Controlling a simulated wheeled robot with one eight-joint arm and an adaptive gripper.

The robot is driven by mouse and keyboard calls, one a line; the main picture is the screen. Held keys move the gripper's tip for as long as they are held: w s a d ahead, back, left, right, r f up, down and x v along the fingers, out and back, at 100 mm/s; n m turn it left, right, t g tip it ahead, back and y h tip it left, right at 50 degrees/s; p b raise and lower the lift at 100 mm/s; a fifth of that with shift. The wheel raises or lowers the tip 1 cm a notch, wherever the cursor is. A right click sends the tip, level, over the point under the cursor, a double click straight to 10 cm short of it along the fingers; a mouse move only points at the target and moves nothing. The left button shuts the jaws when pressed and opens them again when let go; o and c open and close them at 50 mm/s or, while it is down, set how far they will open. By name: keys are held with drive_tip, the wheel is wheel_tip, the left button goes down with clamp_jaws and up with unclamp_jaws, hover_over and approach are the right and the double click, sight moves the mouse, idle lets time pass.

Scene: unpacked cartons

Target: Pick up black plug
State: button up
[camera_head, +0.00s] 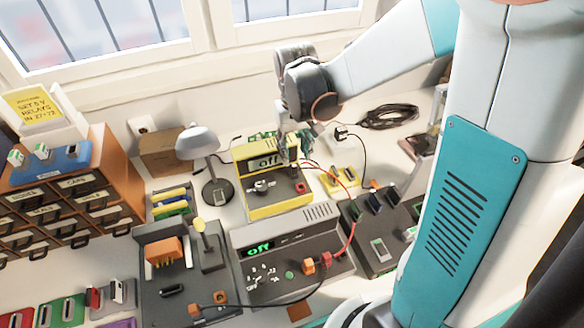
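A black plug (341,132) lies on the bench at the back, right of the yellow device, with a thin cord beside a coil of black cable (388,116). My gripper (296,134) points down over the back right of the yellow device (268,172), to the left of that plug and apart from it. A dark upright piece (294,150) stands on the yellow device just below my gripper; I cannot tell whether it is a plug or whether my gripper touches it. The fingers are small and partly hidden, so their opening is unclear.
A grey device (292,250) with a green "off" display stands in front. A desk lamp (200,150), a drawer cabinet (75,190) and a cardboard box (163,150) stand left. A red wire (348,215) runs along the right. The bench is crowded.

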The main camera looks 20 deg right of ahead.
sight(294, 165)
wheel_tip(294, 165, down, 2)
drive_tip(key=shift+f, duration=0.1)
drive_tip(key=f+b, duration=0.2)
drive_tip(key=f, duration=0.1)
drive_tip(key=f+b, duration=0.1)
drive_tip(key=f, duration=0.1)
drive_tip(key=shift+w+d+f, duration=0.1)
drive_tip(key=shift+w, duration=0.25)
drive_tip(key=c, duration=0.9)
